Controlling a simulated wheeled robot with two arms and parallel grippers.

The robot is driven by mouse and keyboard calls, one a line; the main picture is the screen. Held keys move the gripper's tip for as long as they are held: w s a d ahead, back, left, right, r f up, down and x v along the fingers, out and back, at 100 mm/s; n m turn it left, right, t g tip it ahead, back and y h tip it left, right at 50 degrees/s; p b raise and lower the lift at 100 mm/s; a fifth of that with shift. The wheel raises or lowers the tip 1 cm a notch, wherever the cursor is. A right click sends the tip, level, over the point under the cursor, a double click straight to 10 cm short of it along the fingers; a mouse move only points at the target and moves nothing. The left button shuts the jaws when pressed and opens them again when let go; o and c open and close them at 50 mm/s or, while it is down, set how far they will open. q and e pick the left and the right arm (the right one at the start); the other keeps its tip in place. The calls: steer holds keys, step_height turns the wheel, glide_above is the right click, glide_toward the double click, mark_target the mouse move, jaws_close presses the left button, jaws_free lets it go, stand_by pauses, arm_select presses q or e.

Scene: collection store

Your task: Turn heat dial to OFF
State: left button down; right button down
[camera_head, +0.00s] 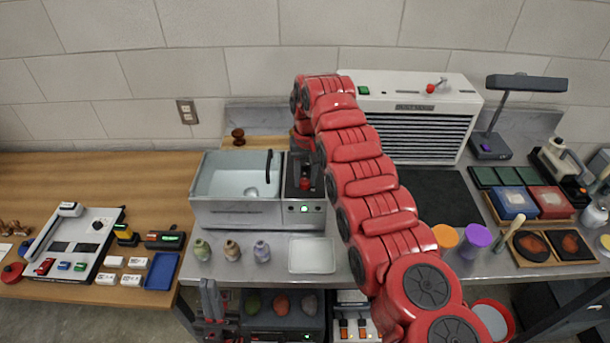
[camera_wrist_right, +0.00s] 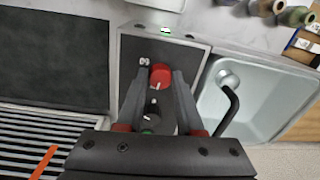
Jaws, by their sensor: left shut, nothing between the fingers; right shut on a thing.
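A dark control unit (camera_head: 303,195) with a steel front and a lit green display stands right of the sink. In the right wrist view, its top (camera_wrist_right: 190,50) carries a red dial (camera_wrist_right: 160,75) with a pale pointer mark. My right gripper (camera_wrist_right: 161,72) is shut on the red dial, one finger on each side. In the head view the same gripper (camera_head: 304,170) reaches down onto the unit, largely hidden by my red arm. My left gripper (camera_head: 212,300) is shut and empty, low in front of the bench.
A sink basin (camera_head: 235,185) with a black tap adjoins the unit. A white louvred cabinet (camera_head: 420,110) stands behind right. Several small bottles (camera_head: 231,250) and a white tray (camera_head: 312,255) sit in front. A wooden table (camera_head: 60,180) is at left.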

steer(key=shift+d+r+n+p, duration=0.15)
steer(key=shift+n+p, duration=0.15)
steer(key=shift+p, duration=0.15)
steer(key=shift+a, duration=0.2)
steer(key=shift+p, duration=0.3)
steer(key=shift+n+p, duration=0.35)
steer(key=shift+n, duration=0.05)
steer(key=c, duration=0.5)
jaws_free()
steer(key=shift+d, duration=0.1)
steer(key=shift+c, duration=0.2)
